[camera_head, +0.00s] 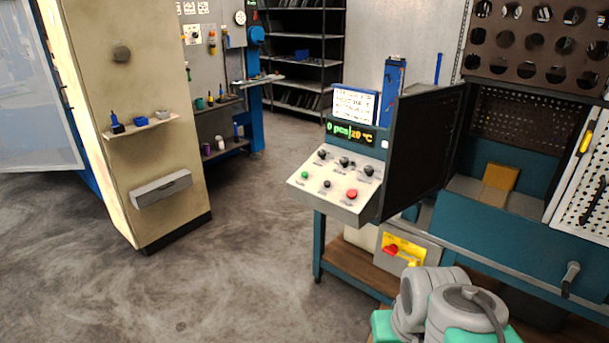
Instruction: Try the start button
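A sloped white control panel (335,186) stands at the middle right, on the front of a teal machine. Its lower row has a green button (305,175) at the left, a small dark button (327,184) in the middle and a larger red button (351,194) at the right. Three black knobs (344,162) form the row above. The labels are too small to read, so I cannot tell by text which is the start button. A display (350,133) above shows "0 pcm" and "20 °C". My arm's grey and teal links show at the bottom right; my gripper is not in view.
A dark open door (423,142) stands just right of the panel. Behind it is the machine's open bay with a yellow block (500,177). A beige cabinet (130,90) stands left, with clear floor (240,265) between.

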